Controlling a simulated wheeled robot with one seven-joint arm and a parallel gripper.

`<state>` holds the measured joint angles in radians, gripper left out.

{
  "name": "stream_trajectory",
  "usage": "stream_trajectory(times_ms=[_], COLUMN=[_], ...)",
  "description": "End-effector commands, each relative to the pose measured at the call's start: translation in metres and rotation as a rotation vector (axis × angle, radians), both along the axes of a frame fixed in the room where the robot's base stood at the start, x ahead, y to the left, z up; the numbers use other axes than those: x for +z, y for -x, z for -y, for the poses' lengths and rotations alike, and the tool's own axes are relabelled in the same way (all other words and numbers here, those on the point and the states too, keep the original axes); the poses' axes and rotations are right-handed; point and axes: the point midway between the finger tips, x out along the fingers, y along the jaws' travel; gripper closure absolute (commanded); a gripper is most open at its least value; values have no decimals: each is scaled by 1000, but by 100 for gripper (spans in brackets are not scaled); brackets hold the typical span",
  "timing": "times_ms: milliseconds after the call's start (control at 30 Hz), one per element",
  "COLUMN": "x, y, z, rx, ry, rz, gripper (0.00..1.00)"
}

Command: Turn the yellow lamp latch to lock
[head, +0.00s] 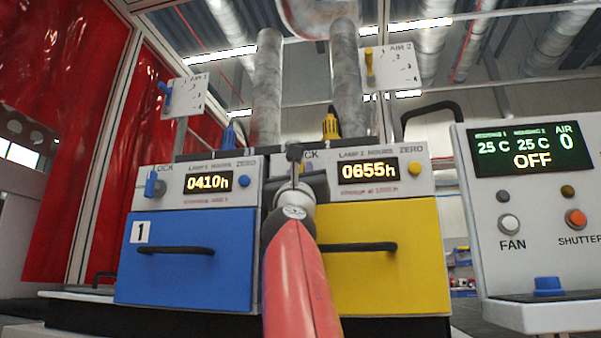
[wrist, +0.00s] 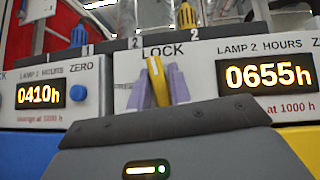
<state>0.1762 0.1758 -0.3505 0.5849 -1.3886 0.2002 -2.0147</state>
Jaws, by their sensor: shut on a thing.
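The yellow lamp latch (wrist: 158,84) sits under the word LOCK on the lamp 2 panel, left of the 0655h display. In the wrist view it stands nearly upright, its top leaning a little left. My gripper (wrist: 160,88) is shut on it, with one pale purple finger on each side. In the head view my gripper (head: 296,163) is in front of the panel above the yellow drawer (head: 385,285) and hides the latch and part of the LOCK label.
The blue lamp 1 drawer (head: 187,272) stands left, with its blue latch (head: 153,187) upright. Black handles (head: 358,247) stick out from both drawers. A control box (head: 530,220) with FAN and SHUTTER buttons stands right. Yellow (head: 370,62) and blue (head: 164,92) air levers are above.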

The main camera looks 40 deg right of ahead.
Motion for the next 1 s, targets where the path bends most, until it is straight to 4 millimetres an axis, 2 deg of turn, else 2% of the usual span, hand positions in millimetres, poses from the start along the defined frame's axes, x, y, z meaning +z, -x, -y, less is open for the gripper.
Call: stream_trajectory(times_ms=[733,767,800,900,1000], x=[-4,-4,-4,-3,-3], y=[-3,-3,-3,-3,-3], z=[3,3,3,2,2], rx=[-4,-4,-4,-4,-2], ry=[-21,-21,-21,-21,-20], rz=[12,12,12,12,12], gripper=[100,79,74,61,59])
